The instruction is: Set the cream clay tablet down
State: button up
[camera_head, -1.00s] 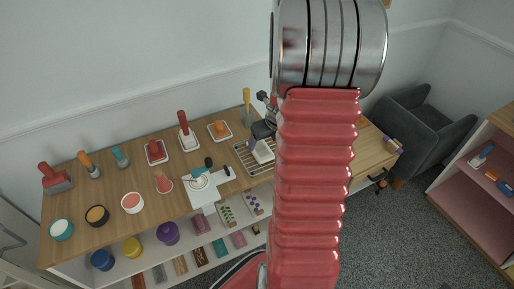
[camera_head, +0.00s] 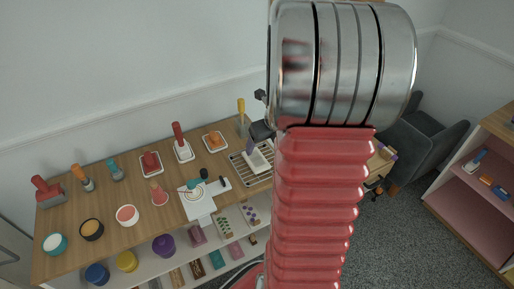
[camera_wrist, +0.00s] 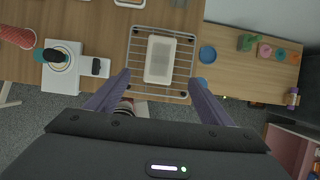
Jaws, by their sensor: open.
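The cream clay tablet (camera_wrist: 160,59) lies flat on a wire rack (camera_wrist: 134,62) in the wrist view. In the head view the tablet (camera_head: 259,160) also shows on the wire rack (camera_head: 238,172), partly hidden by my arm. My gripper (camera_wrist: 160,84) is open, its two purple fingers apart and nothing between their tips. The fingertips sit just short of the tablet's near end, one toward each side. The gap in height between fingers and tablet is hard to judge. In the head view my arm hides much of the gripper.
A white board (camera_head: 199,206) with a round disc stands left of the rack. Blue dishes (camera_wrist: 207,54) lie right of the rack. Several bowls, tools and small trays crowd the wooden table's left side (camera_head: 100,217). A grey armchair (camera_head: 431,142) stands at the right.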

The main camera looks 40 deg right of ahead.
dwell(0.3)
jog(key=a+r+n, duration=0.6)
jog(key=a+n, duration=0.3)
jog(key=a, duration=0.1)
jog(key=a+r+n, duration=0.5)
jog(key=a+n, duration=0.4)
jog(key=s+a+r+n, duration=0.2)
jog(key=s+a+n, duration=0.3)
jog(key=n, duration=0.5)
jog(key=s+a+r+n+t+y, duration=0.1)
jog(key=s+a+r+n, duration=0.2)
jog(key=s+a+n, duration=0.3)
jog(key=a+n, duration=0.2)
jog(key=n, duration=0.3)
jog(key=shift+a+r, duration=0.3)
jog(key=shift+a, duration=0.1)
